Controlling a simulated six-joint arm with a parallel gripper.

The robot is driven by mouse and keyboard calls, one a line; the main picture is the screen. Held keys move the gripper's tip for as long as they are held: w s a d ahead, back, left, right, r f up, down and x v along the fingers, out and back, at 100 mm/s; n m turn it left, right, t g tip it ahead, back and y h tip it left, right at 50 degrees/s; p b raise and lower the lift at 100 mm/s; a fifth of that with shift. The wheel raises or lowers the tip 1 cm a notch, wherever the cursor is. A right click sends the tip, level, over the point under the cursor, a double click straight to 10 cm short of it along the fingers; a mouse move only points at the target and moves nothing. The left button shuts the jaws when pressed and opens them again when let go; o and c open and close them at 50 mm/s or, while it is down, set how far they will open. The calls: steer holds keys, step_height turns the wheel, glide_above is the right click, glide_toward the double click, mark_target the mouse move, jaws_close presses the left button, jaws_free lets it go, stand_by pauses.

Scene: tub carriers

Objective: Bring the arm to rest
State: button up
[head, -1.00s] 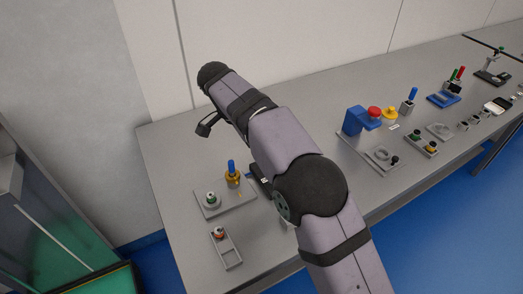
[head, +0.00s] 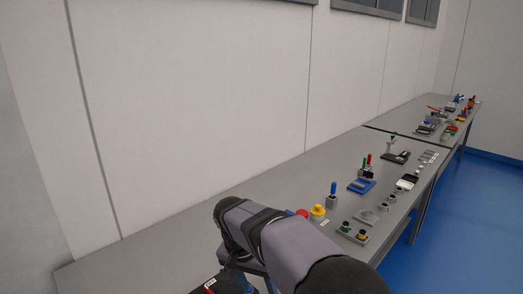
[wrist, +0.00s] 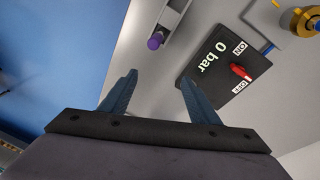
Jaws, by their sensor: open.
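My gripper (wrist: 158,78) shows in the wrist view with its two blue fingers apart and nothing between them. It is over the front edge of the grey bench, with blue floor to the left. A black panel (wrist: 212,72) marked "0 bar", with a red switch (wrist: 238,70) between ON and OFF, lies just beyond the right finger. In the head view my arm crosses the bottom middle, and its lower end is cut off by the frame.
A grey part with a purple knob (wrist: 155,41) and a gold ring piece (wrist: 300,22) are near the panel. In the head view, a yellow knob (head: 317,211), a blue-handled part (head: 333,192) and a blue tray (head: 361,186) stand along the bench (head: 150,262). A wall runs behind.

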steer(key=s+d+f+n+y+p, duration=0.1)
steer(key=s+d+f+n, duration=0.1)
steer(key=s+d, duration=0.6)
steer(key=s+d+f+n+g+y+p, duration=0.1)
steer(key=s+d+f+n, duration=0.1)
steer(key=s+d, duration=0.6)
steer(key=shift+s+f+n, duration=0.4)
steer(key=shift+s+f, duration=0.5)
steer(key=shift+s, duration=1.1)
